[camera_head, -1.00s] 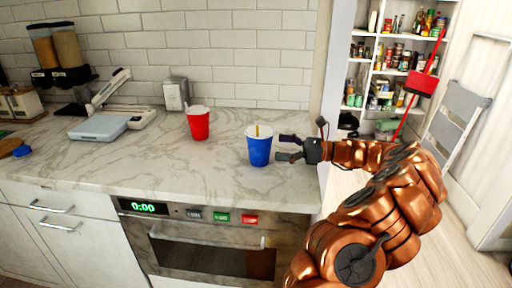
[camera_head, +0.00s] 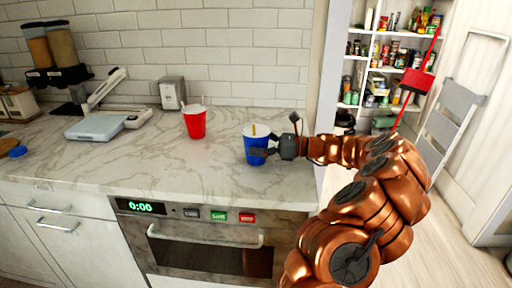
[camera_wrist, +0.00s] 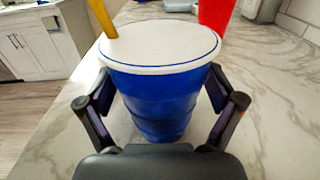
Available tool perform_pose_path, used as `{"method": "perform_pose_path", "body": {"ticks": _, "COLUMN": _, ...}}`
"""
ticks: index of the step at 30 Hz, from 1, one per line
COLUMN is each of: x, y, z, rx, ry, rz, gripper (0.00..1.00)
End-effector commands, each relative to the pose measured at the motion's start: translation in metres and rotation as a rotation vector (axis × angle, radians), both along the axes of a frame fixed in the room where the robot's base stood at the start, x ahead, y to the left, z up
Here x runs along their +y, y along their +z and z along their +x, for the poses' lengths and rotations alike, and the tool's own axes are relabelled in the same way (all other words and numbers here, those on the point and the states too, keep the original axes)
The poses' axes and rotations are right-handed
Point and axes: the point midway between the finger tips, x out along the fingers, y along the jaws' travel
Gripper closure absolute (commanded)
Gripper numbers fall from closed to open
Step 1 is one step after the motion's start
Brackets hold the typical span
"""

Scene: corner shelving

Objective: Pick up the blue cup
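The blue cup (camera_head: 258,147) stands upright near the right end of the marble counter, with a white lid and a yellow straw. My gripper (camera_head: 268,148) has reached it from the right, and one dark finger crosses in front of the cup. In the wrist view the blue cup (camera_wrist: 160,100) fills the middle, between the two spread fingers of my gripper (camera_wrist: 160,95). The pads are very close to its sides; I cannot tell whether they touch.
A red cup (camera_head: 194,122) stands behind and left of the blue cup on the counter (camera_head: 120,160). A metal dispenser (camera_head: 172,92) and a scale (camera_head: 95,127) are further left. A tiled wall is behind. Open counter lies left of the blue cup.

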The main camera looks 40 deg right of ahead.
Motion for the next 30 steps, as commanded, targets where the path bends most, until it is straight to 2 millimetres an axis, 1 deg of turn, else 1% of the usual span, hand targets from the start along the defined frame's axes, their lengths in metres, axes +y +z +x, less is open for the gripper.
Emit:
{"method": "perform_pose_path", "body": {"ticks": 1, "x": 0.0, "y": 0.0, "z": 0.0, "rx": 0.0, "ry": 0.0, "rz": 0.0, "gripper": 0.18}}
{"method": "perform_pose_path", "body": {"ticks": 9, "x": 0.0, "y": 0.0, "z": 0.0, "rx": 0.0, "ry": 0.0, "rz": 0.0, "gripper": 0.46}}
{"method": "perform_pose_path", "body": {"ticks": 16, "x": 0.0, "y": 0.0, "z": 0.0, "rx": 0.0, "ry": 0.0, "rz": 0.0, "gripper": 0.47}}
{"method": "perform_pose_path", "body": {"ticks": 19, "x": 0.0, "y": 0.003, "z": 0.0, "rx": -0.001, "ry": 0.0, "rz": -0.001, "gripper": 0.47}}
{"method": "perform_pose_path", "body": {"ticks": 30, "x": 0.0, "y": 0.035, "z": 0.0, "rx": -0.002, "ry": 0.0, "rz": -0.002, "gripper": 0.47}}
